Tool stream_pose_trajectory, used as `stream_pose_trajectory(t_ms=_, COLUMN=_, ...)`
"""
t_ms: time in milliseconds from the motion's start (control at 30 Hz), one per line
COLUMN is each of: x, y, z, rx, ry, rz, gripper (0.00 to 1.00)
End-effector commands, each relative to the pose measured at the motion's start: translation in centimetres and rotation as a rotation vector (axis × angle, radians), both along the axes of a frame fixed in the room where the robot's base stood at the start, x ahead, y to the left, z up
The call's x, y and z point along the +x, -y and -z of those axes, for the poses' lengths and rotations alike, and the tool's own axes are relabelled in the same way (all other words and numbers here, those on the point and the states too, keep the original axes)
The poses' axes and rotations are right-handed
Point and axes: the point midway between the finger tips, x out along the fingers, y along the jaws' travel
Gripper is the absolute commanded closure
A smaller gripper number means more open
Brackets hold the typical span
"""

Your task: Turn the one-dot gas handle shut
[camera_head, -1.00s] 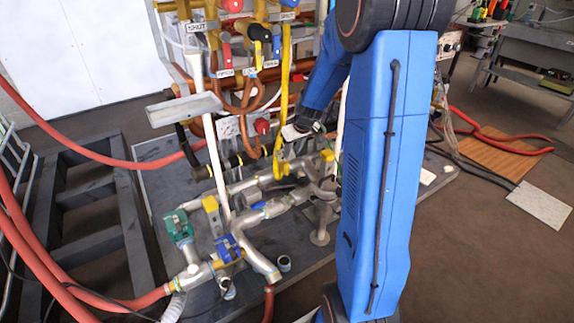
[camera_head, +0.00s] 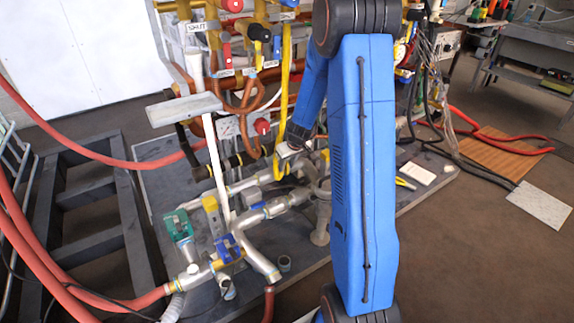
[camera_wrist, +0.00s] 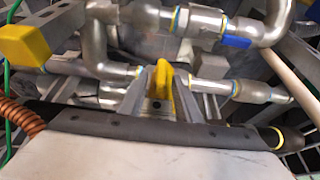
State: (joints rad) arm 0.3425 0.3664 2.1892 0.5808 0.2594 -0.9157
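A yellow handle (camera_wrist: 162,82) stands between the two metal fingers of my gripper (camera_wrist: 161,95) in the wrist view. The fingers lie close along both its sides; whether they press on it I cannot tell. Dots on it are not readable. In the head view my gripper (camera_head: 284,158) is low over the pipework, left of my blue arm, and largely covers that spot. Another yellow block-like part (camera_wrist: 27,45) is at the upper left of the wrist view; it seems to match the yellow part (camera_head: 210,203) in the head view.
A blue handle (camera_head: 228,247) and a green one (camera_head: 178,226) sit on the lower pipes. The blue one also shows in the wrist view (camera_wrist: 236,42). A grey plate (camera_head: 184,108) and a white pipe (camera_head: 215,170) stand left of my gripper. Red hoses (camera_head: 100,298) run at lower left.

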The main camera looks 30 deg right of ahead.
Motion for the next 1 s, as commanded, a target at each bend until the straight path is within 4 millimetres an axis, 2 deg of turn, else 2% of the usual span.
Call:
stream_pose_trajectory(t_ms=100, x=0.00, y=0.01, z=-0.02, rx=0.000, ry=0.000, rz=0.000, gripper=0.70)
stream_pose_trajectory(t_ms=133, x=0.00, y=0.00, z=-0.02, rx=0.000, ry=0.000, rz=0.000, gripper=0.74)
stream_pose_trajectory(t_ms=233, x=0.00, y=0.01, z=-0.02, rx=0.000, ry=0.000, rz=0.000, gripper=0.98)
stream_pose_trajectory(t_ms=267, x=0.00, y=0.01, z=-0.03, rx=0.000, ry=0.000, rz=0.000, gripper=1.00)
stream_pose_trajectory(t_ms=667, x=0.00, y=0.20, z=-0.02, rx=0.033, ry=-0.001, rz=0.002, gripper=1.00)
stream_pose_trajectory(t_ms=1000, x=0.00, y=0.71, z=0.02, rx=0.178, ry=-0.005, rz=0.004, gripper=1.00)
